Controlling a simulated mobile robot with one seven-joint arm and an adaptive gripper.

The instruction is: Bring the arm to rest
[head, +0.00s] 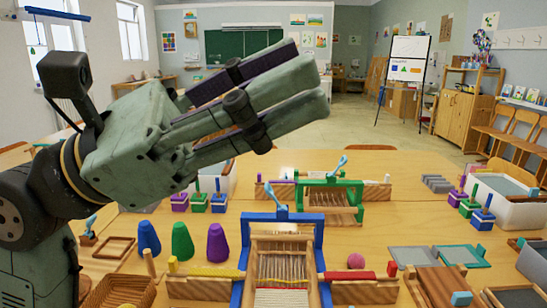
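My arm rises at the left of the head view, with its wrist joint low at the left edge. My gripper (312,82) is raised above the table (400,168), and its fingers point to the upper right. The fingers look long, green and close together, with dark pads along them. From this side I cannot tell whether they are parted or shut. No object shows in the gripper. It hangs in the air, apart from everything on the table, and hides part of the far wall and the table's left side.
A blue-framed loom (240,262) stands at the front, with a green-framed loom (359,205) behind it. Blue, green and purple cones (182,242) stand to the left. A pink ball (356,260) lies right of the blue loom. Grey-filled bins (505,211) stand at the right.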

